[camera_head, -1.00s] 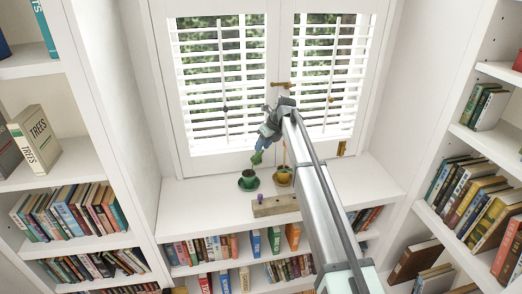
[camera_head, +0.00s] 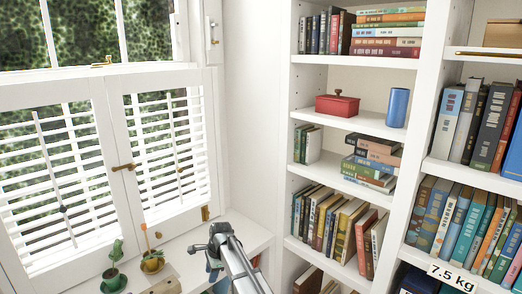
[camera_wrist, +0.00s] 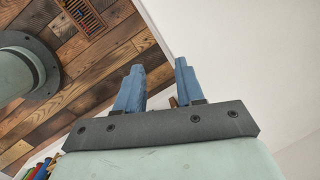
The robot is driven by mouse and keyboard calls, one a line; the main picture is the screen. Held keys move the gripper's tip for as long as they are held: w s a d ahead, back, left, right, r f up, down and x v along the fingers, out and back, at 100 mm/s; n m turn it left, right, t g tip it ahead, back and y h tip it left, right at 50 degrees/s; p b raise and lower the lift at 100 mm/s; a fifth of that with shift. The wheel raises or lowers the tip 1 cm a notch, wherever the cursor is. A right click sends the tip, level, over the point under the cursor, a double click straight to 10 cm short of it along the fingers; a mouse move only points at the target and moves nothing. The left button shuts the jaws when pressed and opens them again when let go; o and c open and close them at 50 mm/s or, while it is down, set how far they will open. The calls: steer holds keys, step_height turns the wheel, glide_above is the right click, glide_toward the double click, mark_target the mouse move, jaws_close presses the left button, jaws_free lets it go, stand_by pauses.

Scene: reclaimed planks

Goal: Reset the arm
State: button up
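My gripper (camera_head: 213,262) hangs above the right part of the white window shelf (camera_head: 184,246), at the end of my arm, fingers pointing down. In the wrist view its two blue fingers (camera_wrist: 159,68) are apart with nothing held between them. A green cup (camera_head: 113,279) on a saucer stands on the shelf to the left, and a green cactus-like piece (camera_head: 117,250) rises from it. A yellow cup (camera_head: 152,264) with a thin orange-topped stem stands beside it. My gripper is clear of both cups.
Shuttered windows (camera_head: 62,175) stand behind the shelf. A tall bookcase (camera_head: 290,150) with books, a red box (camera_head: 337,105) and a blue cylinder (camera_head: 397,107) fills the right. A wooden block (camera_head: 165,287) lies on the shelf. The wrist view shows plank floor (camera_wrist: 95,60).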

steer(key=s+d+f+n+h, duration=0.1)
steer(key=s+d+f+n, duration=0.3)
steer(key=s+d, duration=0.55)
steer(key=s+d+f+n+h, duration=0.1)
steer(key=s+d+f+n, duration=0.35)
steer(key=d, duration=0.95)
steer(key=s+d+f+n+h, duration=0.1)
steer(key=s+d+f+n, duration=0.3)
steer(key=s+d, duration=0.55)
steer(key=s+d+f+g, duration=0.1)
steer(key=s+f+g, duration=0.2)
steer(key=s+f, duration=0.7)
steer(key=s+d+f+g, duration=0.1)
steer(key=s+f+g, duration=0.3)
steer(key=s+f, duration=0.6)
steer(key=s, duration=0.7)
steer(key=shift+d+f, duration=0.2)
steer(key=shift+d, duration=0.15)
steer(key=shift+o, duration=1.1)
steer(key=shift+s+f+n, duration=0.1)
steer(key=shift+s+n, duration=0.15)
steer(key=shift+s, duration=0.15)
steer(key=o, duration=0.8)
